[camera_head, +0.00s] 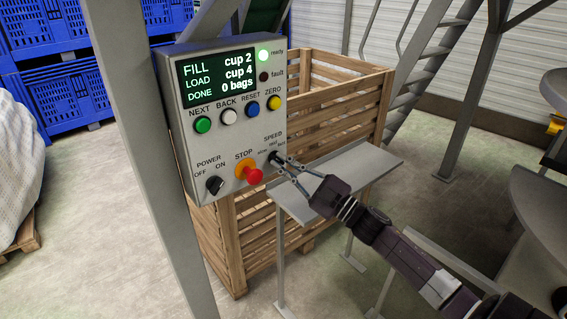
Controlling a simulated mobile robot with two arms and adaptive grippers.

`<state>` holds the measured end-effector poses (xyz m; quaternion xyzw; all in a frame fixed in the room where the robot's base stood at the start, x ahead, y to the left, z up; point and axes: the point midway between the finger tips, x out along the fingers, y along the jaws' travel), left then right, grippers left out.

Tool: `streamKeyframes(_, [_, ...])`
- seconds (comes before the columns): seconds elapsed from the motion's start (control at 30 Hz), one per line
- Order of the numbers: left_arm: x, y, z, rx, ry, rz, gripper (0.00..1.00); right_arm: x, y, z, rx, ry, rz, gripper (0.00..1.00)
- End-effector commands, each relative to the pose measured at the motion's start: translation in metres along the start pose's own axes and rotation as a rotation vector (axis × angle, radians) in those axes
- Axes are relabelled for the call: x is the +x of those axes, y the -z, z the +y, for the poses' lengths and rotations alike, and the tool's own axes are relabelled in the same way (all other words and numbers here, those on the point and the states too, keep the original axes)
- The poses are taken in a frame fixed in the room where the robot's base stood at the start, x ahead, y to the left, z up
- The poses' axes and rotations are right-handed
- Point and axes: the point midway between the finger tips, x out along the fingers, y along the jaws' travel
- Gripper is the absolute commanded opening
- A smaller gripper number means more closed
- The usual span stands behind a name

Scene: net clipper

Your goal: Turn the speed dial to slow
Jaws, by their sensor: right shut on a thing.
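The grey control box (232,178) hangs on a metal post, with its screen (217,76) reading FILL cup 2, LOAD cup 4, DONE 0 bags. The speed dial (274,156) is a small dark knob at the lower right of the panel, under the SPEED label. My right gripper (280,161) reaches in from the lower right and is shut on the dial. Its fingers partly cover the dial, so I cannot tell which mark it points to. My left gripper is not in view.
A red stop button (253,175) and a black power knob (214,185) sit left of the dial. Coloured buttons, such as the yellow one (274,103), run above. A grey shelf (340,175) stands below my right arm, before a wooden crate (340,104).

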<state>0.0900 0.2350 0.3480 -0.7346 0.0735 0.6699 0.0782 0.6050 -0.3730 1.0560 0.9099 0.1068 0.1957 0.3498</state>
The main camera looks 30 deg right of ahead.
Motion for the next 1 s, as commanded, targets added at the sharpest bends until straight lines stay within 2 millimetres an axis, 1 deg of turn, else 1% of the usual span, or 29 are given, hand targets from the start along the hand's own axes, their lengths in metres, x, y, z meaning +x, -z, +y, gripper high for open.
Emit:
streamKeyframes(0.2, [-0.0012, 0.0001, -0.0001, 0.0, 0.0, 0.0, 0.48, -0.0003, -0.0005, -0.0007, -0.044, 0.02, -0.001, 0.0])
streamKeyframes(0.63, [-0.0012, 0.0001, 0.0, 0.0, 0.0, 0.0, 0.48, -0.0003, -0.0007, -0.001, -0.053, 0.023, -0.002, 0.0])
streamKeyframes(0.67, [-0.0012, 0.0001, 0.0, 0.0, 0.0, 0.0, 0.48, -0.0003, -0.0007, -0.0011, -0.053, 0.023, -0.002, 0.1])
streamKeyframes(0.8, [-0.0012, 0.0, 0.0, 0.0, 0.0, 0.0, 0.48, -0.0002, -0.0005, -0.0008, -0.052, 0.022, -0.001, 0.25])
streamKeyframes(1.0, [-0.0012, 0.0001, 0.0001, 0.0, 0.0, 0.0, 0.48, -0.0001, -0.0003, -0.0005, -0.051, 0.022, -0.001, 0.25])
